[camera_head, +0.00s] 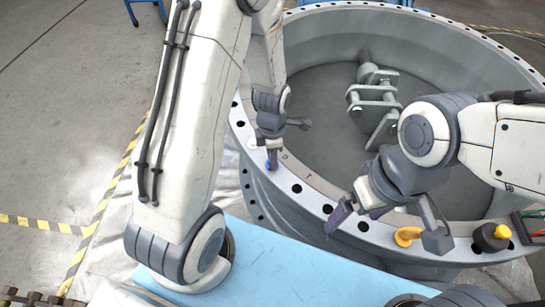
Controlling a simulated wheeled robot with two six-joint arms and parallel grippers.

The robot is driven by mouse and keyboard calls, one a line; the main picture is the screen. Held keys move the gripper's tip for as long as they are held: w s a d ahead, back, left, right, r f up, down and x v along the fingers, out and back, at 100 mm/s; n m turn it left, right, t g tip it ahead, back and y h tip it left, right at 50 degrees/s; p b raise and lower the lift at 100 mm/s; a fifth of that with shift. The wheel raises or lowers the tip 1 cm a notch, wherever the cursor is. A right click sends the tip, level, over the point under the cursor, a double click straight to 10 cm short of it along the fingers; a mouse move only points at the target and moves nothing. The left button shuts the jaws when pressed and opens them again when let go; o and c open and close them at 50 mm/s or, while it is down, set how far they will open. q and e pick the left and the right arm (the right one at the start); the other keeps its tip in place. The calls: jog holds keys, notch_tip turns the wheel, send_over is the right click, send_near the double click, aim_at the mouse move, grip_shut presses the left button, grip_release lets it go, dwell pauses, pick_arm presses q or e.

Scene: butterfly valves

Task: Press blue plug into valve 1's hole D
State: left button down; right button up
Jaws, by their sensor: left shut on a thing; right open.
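The valve (285,178) is a large grey ring with a row of dark holes along its rim. My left gripper (272,158) points down at the rim's near left side and is shut on the blue plug (267,165). Only a small bit of blue shows at the fingertips, on the rim. The hole under it is hidden, and I cannot tell how deep the plug sits. Small letters mark the rim beside it, too small to read surely. My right gripper (387,226) is open and empty over the near rim, its fingers spread wide.
A yellow plug (407,235) sits on the rim by my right gripper. A black and yellow object (492,237) stands at the right. Open holes (297,188) lie between the grippers. A light blue surface (290,265) lies in front.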

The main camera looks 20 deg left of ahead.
pick_arm(q)
jog(key=shift+f, duration=0.2)
jog(key=shift+f+b, duration=0.3)
jog(key=shift+b, duration=0.05)
jog(key=shift+c, duration=0.3)
grip_release()
jog(key=shift+r, duration=0.15)
notch_tip(320, 180, up, 6)
jog(key=p, duration=0.6)
